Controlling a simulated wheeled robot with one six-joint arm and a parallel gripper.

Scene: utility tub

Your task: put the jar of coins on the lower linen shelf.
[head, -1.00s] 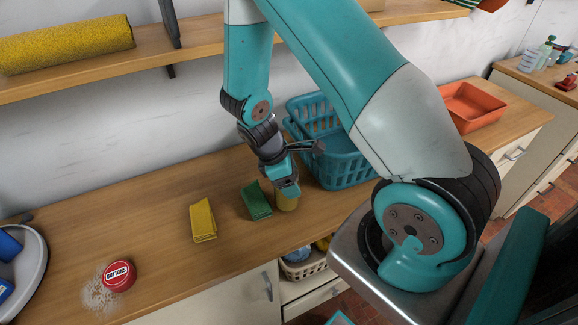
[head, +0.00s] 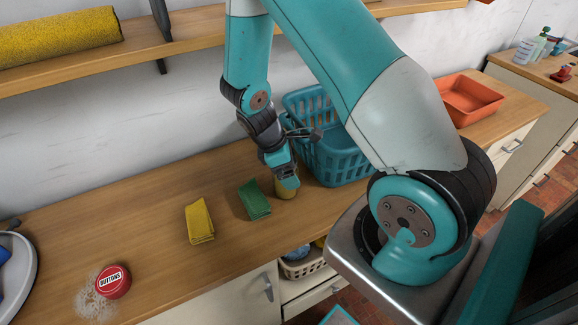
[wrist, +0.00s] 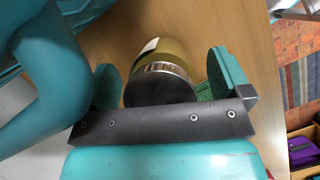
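The jar of coins (wrist: 165,52) shows in the wrist view as a gold and silver cylinder with a dark end toward the camera, between my two green finger pads. My gripper (wrist: 163,85) appears shut on it, though narrow gaps show beside the jar. In the head view my gripper (head: 287,184) points down over the yellowish jar (head: 285,192), just right of a folded green cloth (head: 254,200). I cannot tell whether the jar's base clears the counter. I cannot tell which shelf is the lower linen shelf.
A blue basket (head: 345,160) stands right behind the jar. A folded yellow cloth (head: 199,220) and a red BUTTONS tin (head: 113,281) lie to the left on the wooden counter (head: 130,220). A wall shelf (head: 110,68) holds a yellow roll (head: 60,38). An orange tray (head: 470,100) is at right.

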